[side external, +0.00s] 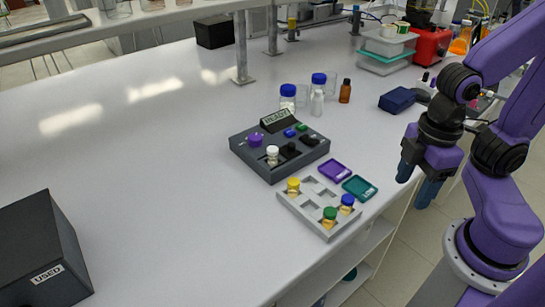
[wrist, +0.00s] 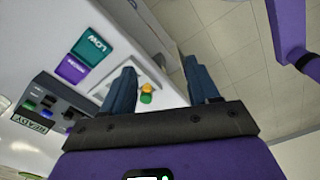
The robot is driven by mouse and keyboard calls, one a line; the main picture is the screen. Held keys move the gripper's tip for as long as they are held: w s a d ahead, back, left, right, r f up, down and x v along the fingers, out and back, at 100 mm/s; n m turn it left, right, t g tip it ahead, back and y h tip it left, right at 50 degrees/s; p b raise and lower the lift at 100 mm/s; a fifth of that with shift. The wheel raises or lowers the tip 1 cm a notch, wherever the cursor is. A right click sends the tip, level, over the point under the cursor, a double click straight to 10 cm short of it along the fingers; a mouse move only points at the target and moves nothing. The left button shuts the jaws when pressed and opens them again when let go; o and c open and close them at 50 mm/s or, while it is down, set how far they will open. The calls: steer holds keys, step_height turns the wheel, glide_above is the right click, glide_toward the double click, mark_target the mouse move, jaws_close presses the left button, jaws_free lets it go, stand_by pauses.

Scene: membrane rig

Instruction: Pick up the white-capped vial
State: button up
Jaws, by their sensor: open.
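The white-capped vial (side external: 272,155) stands upright in the front of a dark grey device (side external: 262,165) with a "READY" display. In the wrist view the device (wrist: 40,102) is at the far left, and a small pale spot on it may be the vial; I cannot be sure. My gripper (side external: 416,182) is open and empty, off the bench's right edge and well right of the vial. Its two blue fingers (wrist: 158,70) are spread apart in the wrist view, with the yellow and green caps showing between them.
A light grey tray (side external: 300,213) holds vials with yellow (side external: 293,185), green (side external: 330,214) and blue (side external: 347,201) caps. Purple (side external: 335,170) and teal (side external: 360,187) plates lie beside it. Blue-capped bottles (side external: 288,94) stand behind the device. A black "USED" box (side external: 40,250) is at left.

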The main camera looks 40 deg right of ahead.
steer(key=w+a+m+y, duration=0.2)
steer(key=w+a+y, duration=0.1)
steer(key=a, duration=0.5)
steer(key=w+a+m+y, duration=0.1)
steer(key=w+a+y, duration=0.15)
steer(key=a, duration=0.45)
steer(key=w+a+f+m+t, duration=0.2)
steer(key=w+a+m+t, duration=0.55)
steer(key=w+a, duration=0.35)
steer(key=m+t+h, duration=0.4)
steer(key=m+h, duration=0.5)
steer(key=h, duration=0.5)
glide_toward(273, 150)
steer(key=shift+g+y, duration=0.25)
steer(key=shift+y, duration=0.1)
steer(key=x, duration=0.2)
steer(key=r+x, duration=0.1)
steer(key=x, duration=0.2)
steer(key=shift+w+d, duration=0.25)
steer(key=shift+w, duration=0.05)
steer(key=shift+f+x, duration=0.25)
steer(key=shift+x, duration=2.4)
steer(key=shift+s, duration=0.1)
